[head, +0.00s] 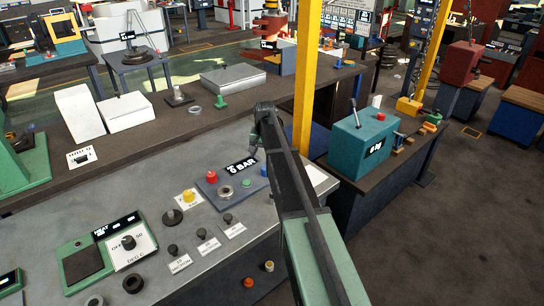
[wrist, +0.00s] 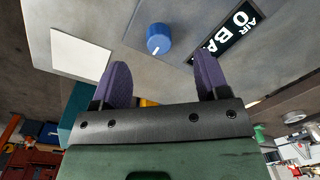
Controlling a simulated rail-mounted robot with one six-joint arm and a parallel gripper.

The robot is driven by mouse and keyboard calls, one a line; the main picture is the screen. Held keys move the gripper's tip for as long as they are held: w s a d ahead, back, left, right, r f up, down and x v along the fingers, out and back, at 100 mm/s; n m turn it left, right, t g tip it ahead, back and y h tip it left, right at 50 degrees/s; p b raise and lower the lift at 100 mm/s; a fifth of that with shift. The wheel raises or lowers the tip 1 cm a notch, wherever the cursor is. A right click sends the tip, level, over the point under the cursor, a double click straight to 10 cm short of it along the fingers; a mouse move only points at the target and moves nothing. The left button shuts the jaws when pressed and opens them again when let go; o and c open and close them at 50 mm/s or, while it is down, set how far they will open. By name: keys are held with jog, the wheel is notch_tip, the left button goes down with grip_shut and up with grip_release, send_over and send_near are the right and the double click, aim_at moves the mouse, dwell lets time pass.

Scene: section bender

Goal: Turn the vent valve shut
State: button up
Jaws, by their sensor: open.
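A round blue knob (wrist: 159,39) with a white pointer mark sits on a grey-blue panel (wrist: 185,18) in the wrist view. No label on it is readable, so I cannot confirm that it is the vent valve. Beside it is a black display (wrist: 228,32) reading AIR 0 BA, partly cut off. My gripper (wrist: 162,70) is open and empty, with its two purple fingers apart. The knob shows beyond the gap between the fingertips, apart from them. In the head view the blue knob (head: 264,171) is partly hidden by my arm, beside the 0 BAR display (head: 241,168).
The same panel carries a red button (head: 212,176), a grey ring (head: 226,192) and a green button (head: 247,183). A yellow button (head: 188,196) and several dark knobs stand nearby on the grey bench. A yellow post (head: 308,75) rises close behind my arm. A teal box (head: 361,143) stands right.

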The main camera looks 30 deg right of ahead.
jog(key=shift+w+d+m+b, duration=0.35)
jog(key=shift+w+d, duration=0.6)
jog(key=shift+d, duration=0.25)
jog(key=f+b, duration=1)
jog(key=shift+w+a+f+b, duration=0.15)
jog(key=shift+w+f+b, duration=0.05)
jog(key=shift+f+b, duration=0.1)
jog(key=shift+r, duration=0.15)
jog(key=c, duration=0.9)
